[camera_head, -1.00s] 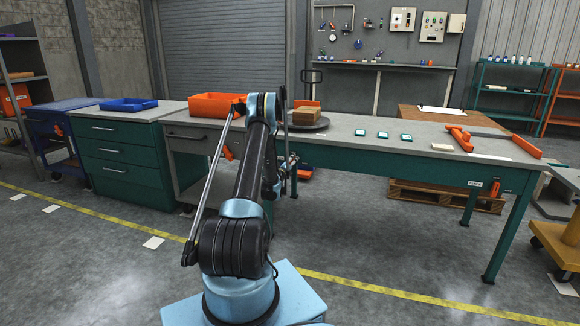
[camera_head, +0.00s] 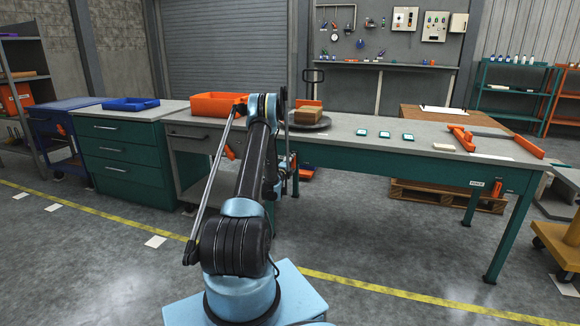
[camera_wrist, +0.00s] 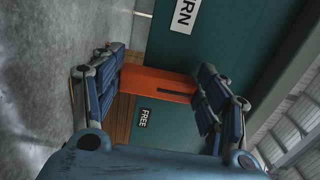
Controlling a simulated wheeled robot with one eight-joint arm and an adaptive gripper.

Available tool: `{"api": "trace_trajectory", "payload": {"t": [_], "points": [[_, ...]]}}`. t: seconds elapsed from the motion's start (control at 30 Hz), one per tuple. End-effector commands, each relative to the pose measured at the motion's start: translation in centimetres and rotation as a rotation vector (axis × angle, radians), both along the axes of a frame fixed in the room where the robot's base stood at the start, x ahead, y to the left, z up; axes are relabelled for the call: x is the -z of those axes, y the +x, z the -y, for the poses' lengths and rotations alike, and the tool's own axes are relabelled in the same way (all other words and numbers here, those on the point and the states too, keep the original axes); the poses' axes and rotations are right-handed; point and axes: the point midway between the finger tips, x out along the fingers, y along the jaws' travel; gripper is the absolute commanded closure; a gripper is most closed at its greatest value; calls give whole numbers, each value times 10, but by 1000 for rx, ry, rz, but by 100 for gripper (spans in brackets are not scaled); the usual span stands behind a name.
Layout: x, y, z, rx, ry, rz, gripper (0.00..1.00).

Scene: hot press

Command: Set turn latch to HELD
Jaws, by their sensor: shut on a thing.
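An orange latch handle (camera_wrist: 165,84) lies across a teal panel (camera_wrist: 215,45) in the wrist view. My gripper (camera_wrist: 158,90) is shut on this handle, with one blue-grey finger at each end. A dark slot or strip shows along the handle. A label reading FREE (camera_wrist: 144,118) is on the panel beside the handle, and a partly cut-off label ending in RN (camera_wrist: 184,15) is on the other side. No HELD label can be made out. In the head view my arm hides the gripper and the handle it holds.
The long workbench (camera_head: 350,132) carries an orange bin (camera_head: 217,104), a brown block (camera_head: 307,115) on a dark round plate, and several small teal pieces. A teal drawer cabinet (camera_head: 120,155) stands to the left.

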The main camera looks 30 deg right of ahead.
Motion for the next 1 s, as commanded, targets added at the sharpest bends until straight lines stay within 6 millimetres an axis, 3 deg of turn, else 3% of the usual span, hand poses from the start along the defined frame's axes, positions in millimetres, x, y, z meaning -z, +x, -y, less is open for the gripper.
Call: {"api": "trace_trajectory", "payload": {"t": [0.47, 0.5, 0.57, 1.0], "points": [[2, 3, -3, -7, -9, -11, 56], [2, 3, -3, -7, -9, -11, 28], [1, 2, -3, -6, -9, -11, 15], [0, -1, -2, -1, -9, -11, 12]]}}
